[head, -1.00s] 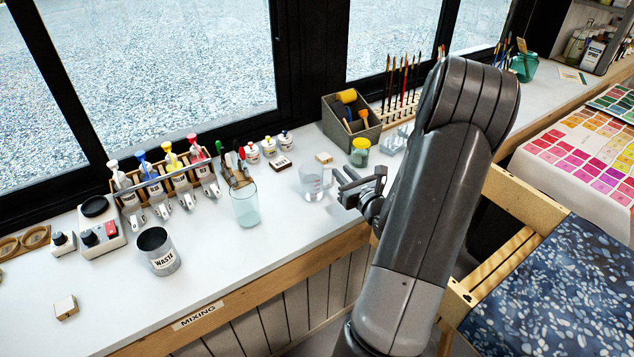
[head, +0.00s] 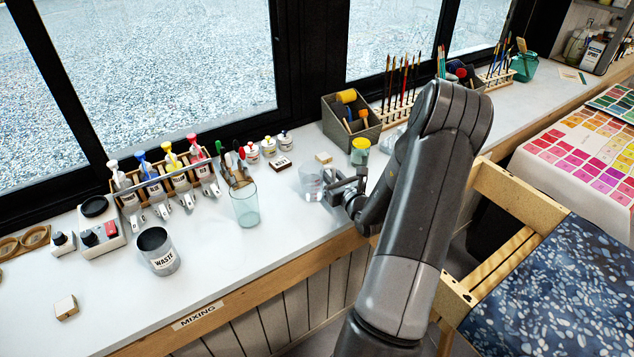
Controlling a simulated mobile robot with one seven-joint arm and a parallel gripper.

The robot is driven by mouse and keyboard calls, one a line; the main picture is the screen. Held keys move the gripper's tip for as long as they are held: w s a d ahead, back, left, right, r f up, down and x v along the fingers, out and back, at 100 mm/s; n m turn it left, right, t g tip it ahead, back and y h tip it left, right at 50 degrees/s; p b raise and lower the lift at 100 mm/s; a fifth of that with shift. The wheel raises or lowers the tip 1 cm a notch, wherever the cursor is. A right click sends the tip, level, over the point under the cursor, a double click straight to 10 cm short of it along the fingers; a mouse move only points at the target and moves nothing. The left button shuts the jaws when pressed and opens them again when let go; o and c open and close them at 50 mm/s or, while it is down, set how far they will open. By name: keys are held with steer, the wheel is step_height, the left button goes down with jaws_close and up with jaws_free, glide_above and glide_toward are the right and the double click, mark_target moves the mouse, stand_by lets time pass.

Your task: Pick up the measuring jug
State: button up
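The measuring jug (head: 310,182) is a clear, see-through vessel standing upright on the white worktop, right of the middle of the head view. My gripper (head: 335,187) is at its right side, low over the worktop, with its fingers pointing left at the jug's handle side. The fingers overlap the jug's right edge in the picture. I cannot tell whether they touch it or whether they are closed on the handle. The handle itself is hidden by the fingers.
A waste pot (head: 158,252) is farther left. The worktop's front edge (head: 300,262) is clear.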

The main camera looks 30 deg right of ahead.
steer(key=shift+w, duration=0.4)
steer(key=shift+c, duration=0.3)
jaws_close()
steer(key=shift+r, duration=0.15)
steer(key=shift+r, duration=1.3)
steer(key=s+d+r, duration=0.5)
steer(key=s+r, duration=0.3)
steer(key=s, duration=0.2)
steer(key=shift+d, duration=0.35)
